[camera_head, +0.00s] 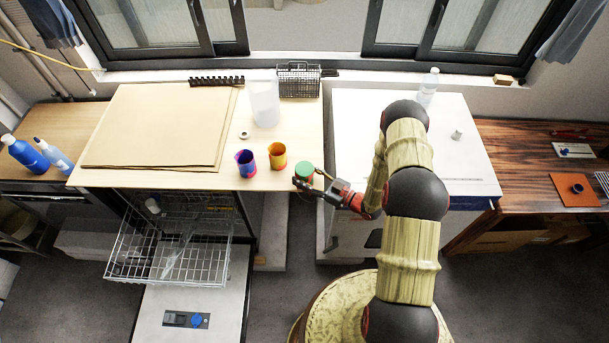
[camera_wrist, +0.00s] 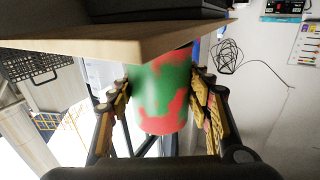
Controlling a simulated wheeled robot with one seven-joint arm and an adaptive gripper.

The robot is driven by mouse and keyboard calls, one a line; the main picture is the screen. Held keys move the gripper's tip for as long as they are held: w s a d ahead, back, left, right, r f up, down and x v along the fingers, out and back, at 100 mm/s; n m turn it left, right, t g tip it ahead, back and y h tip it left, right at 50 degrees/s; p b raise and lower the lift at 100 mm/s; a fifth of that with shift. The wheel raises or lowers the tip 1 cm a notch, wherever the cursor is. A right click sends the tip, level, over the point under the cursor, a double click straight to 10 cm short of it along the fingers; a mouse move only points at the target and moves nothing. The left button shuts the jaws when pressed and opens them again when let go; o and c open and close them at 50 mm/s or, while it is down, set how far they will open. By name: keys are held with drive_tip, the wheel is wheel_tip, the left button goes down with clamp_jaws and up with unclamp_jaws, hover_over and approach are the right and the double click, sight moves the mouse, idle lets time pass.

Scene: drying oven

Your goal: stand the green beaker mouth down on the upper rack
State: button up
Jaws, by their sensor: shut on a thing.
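The green beaker (camera_head: 304,169), green with red patches, is in my gripper (camera_head: 308,180) at the front right corner of the wooden counter. In the wrist view the beaker (camera_wrist: 163,90) sits between the two fingers, which press on its sides. From above, a round green end shows; I cannot tell surely whether it is the mouth or the base. The upper rack (camera_head: 118,272), a wire basket, is pulled out to the left over the lowered oven door (camera_head: 190,312). It looks mostly empty, and my gripper is to its right and apart from it.
A purple-red beaker (camera_head: 245,163) and an orange-red beaker (camera_head: 276,157) stand on the counter left of my gripper. The counter edge (camera_wrist: 120,48) is close to the held beaker in the wrist view. A white cabinet (camera_head: 350,120) stands to the right, beyond a floor gap.

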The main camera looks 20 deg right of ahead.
drive_tip(key=shift+f, duration=0.2)
drive_tip(key=o, duration=1.1)
drive_tip(key=shift+s+d, duration=0.1)
drive_tip(key=v, duration=1.1)
drive_tip(key=shift+s+d, duration=0.3)
